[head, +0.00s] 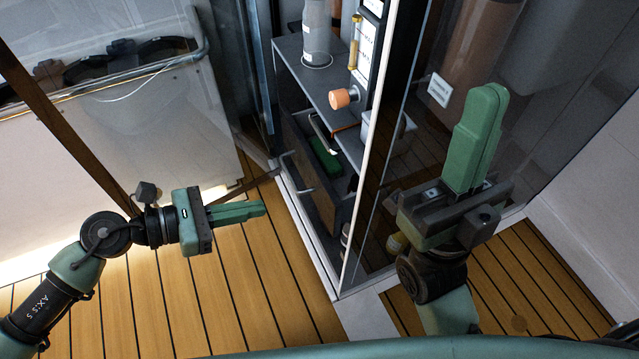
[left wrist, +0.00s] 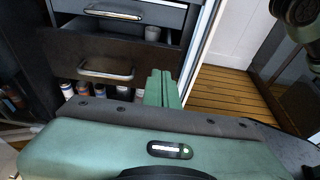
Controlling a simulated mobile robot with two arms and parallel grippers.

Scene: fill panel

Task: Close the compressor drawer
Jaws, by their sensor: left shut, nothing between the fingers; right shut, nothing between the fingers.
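A dark cabinet (head: 290,68) stands in the middle of the head view. I cannot tell which one is the compressor drawer. My left gripper (head: 264,208) is shut and empty, left of the cabinet and apart from its handles; its fingers also show in the left wrist view (left wrist: 161,74). My right gripper (head: 493,90) is shut and empty, right of the glass panel.
A white-framed glass panel (head: 362,170) stands beside the cabinet, between it and my right arm. A bottle (head: 316,35) and an orange-capped object (head: 344,97) are at the cabinet top. Several small jars (left wrist: 67,90) stand below the drawers. The wooden floor (head: 250,290) is clear.

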